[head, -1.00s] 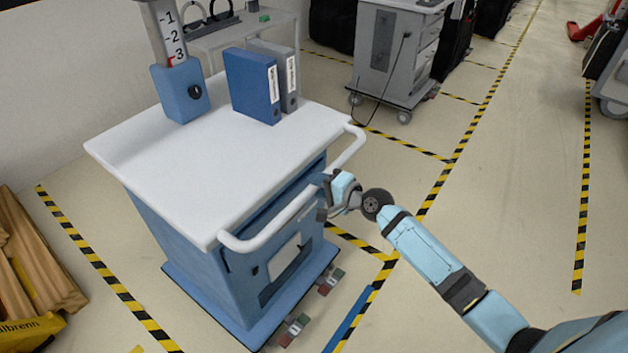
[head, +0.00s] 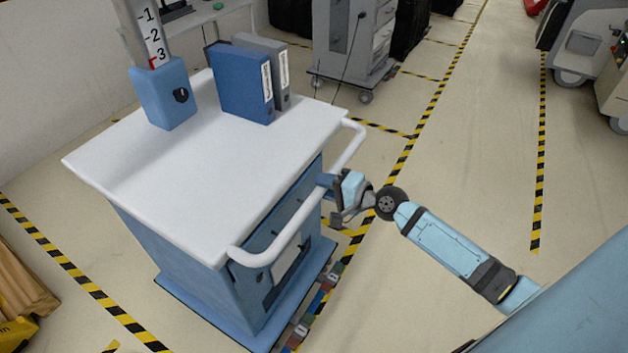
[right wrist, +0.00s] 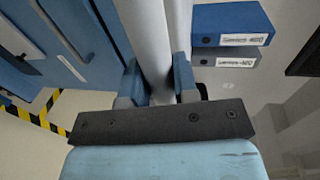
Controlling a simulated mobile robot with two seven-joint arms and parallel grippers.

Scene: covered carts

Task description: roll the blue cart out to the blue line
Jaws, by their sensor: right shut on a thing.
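The blue cart (head: 185,260) has a white top (head: 190,165) and stands upright in the middle left of the head view. Its white handle (head: 285,240) runs along the side facing me. My right gripper (head: 332,190) is shut on the handle; the right wrist view shows its two fingers (right wrist: 160,88) on either side of the white bar (right wrist: 147,40). The blue line seems to show only as a bit of blue among the coloured pedals at the cart's base edge; most of it is hidden. My left gripper is out of view.
Blue and grey binders (head: 245,85) and a blue box on a post (head: 163,92) are on the cart top. A grey cart (head: 350,45) stands behind. Open floor (head: 470,150) lies to the right, between striped lines.

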